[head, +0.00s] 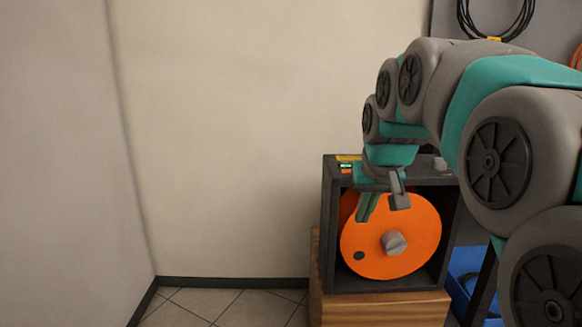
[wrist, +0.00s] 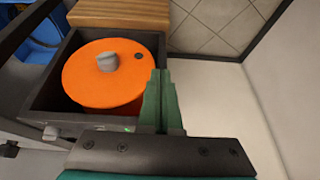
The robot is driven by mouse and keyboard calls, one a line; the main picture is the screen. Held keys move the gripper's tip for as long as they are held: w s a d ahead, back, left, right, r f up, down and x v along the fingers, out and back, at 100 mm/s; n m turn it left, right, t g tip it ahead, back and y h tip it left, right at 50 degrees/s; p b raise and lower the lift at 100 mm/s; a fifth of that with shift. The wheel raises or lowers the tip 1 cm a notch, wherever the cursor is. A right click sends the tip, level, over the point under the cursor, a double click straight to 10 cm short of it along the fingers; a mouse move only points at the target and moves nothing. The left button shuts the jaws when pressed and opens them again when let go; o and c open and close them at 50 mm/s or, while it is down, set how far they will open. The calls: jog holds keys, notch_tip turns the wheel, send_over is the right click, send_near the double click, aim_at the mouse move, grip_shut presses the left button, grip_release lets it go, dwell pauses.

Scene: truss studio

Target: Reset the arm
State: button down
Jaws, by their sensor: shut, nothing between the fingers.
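My arm reaches in from the right in the head view, and my gripper (head: 368,207) points down in front of a dark open-fronted box (head: 328,215). The two green fingers are together with nothing between them. In the wrist view my gripper (wrist: 161,75) shows its fingers side by side, next to the edge of an orange disc (wrist: 90,80). The disc (head: 420,225) has a grey knob (head: 394,243) at its centre and a small dark spot. I cannot tell whether the fingertips touch the disc.
The box rests on a wooden block (head: 380,308). A small green display (head: 346,166) sits on its upper left. A blue bin (head: 465,275) stands at the right, and a coiled black cable (head: 495,20) hangs above. Left of the box is clear tiled floor (head: 215,303) between pale walls.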

jog(key=s+f+g, duration=0.3)
jog(key=s+f, duration=0.8)
jog(key=s, duration=0.5)
jog(key=s+f+g, duration=0.3)
jog(key=s+f, duration=0.8)
jog(key=s, duration=0.5)
jog(key=shift+s+d+f+g, duration=0.25)
jog(key=shift+s+f+g, duration=0.1)
jog(key=shift+f+g, duration=0.05)
